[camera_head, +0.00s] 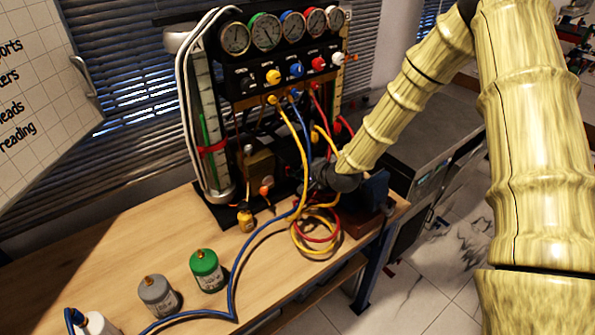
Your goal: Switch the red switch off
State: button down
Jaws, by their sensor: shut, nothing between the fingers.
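The gauge rig (250,80) stands upright at the back of the wooden table. I cannot make out a red switch for certain; a red knob (318,63) sits on the black panel, right of the blue knob (296,69) and yellow knob (273,76). My gripper (318,172) is the dark shape at the end of my arm, low at the rig's right side among the hoses. It is shut and empty. My gripper and wrist hide part of the rig's lower right, and contact there cannot be told.
Yellow, blue and red hoses (297,228) loop in front of the rig. A green canister (206,270), a grey canister (158,296) and a white one (97,324) stand on the wooden table (110,260). The table's left middle is clear.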

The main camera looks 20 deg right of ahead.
jog(key=s+d+r+b, duration=0.1)
jog(key=s+d, duration=0.1)
jog(key=s, duration=0.4)
jog(key=s+d+r+b, duration=0.1)
jog(key=s+d+r, duration=0.1)
jog(key=s, duration=0.4)
jog(key=shift+s+d, duration=0.25)
jog(key=shift+d, duration=0.1)
